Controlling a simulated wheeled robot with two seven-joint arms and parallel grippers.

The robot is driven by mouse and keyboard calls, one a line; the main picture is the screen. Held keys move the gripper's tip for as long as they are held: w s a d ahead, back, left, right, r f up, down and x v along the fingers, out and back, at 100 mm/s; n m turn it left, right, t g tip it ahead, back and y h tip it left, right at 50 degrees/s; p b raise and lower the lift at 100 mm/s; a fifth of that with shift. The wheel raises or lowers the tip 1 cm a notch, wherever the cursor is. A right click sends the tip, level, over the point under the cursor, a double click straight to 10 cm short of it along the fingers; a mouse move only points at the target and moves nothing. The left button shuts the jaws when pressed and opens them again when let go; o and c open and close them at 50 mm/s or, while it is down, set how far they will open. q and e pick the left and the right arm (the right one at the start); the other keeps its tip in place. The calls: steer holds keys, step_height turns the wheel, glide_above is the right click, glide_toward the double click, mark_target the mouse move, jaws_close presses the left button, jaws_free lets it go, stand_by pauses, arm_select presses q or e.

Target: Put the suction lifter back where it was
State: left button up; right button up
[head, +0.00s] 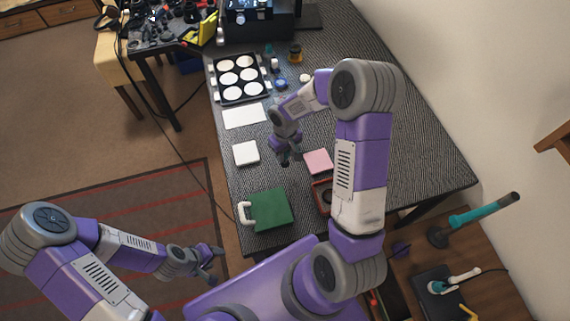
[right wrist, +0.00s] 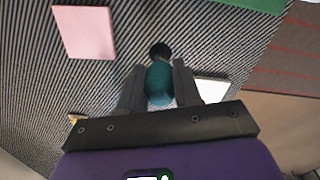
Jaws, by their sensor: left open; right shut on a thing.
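The suction lifter (right wrist: 159,82), with a teal body and a black round end, is between the fingers of my right gripper (right wrist: 160,88) in the right wrist view. My right gripper (head: 287,157) is shut on it over the middle of the dark woven tabletop. In the head view the lifter is small and mostly hidden by the gripper. I cannot tell whether its black end touches the table. My left gripper (head: 212,262) is open and empty, off the table's left edge.
A pink pad (head: 318,161), a white block (head: 245,153), a green block with a white handle (head: 271,210) and a red-rimmed tray (head: 321,197) lie nearby. Farther back are a white sheet (head: 245,115), a tray of white discs (head: 213,90) and small jars (head: 295,53). The tabletop's right side is clear.

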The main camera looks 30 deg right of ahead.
mark_target(285, 163)
step_height(285, 163, down, 5)
steer(key=shift+b, duration=0.35)
steer(key=shift+w+f, duration=0.1)
steer(key=shift+f, duration=0.25)
steer(key=shift+f, duration=0.15)
steer(key=o, duration=1)
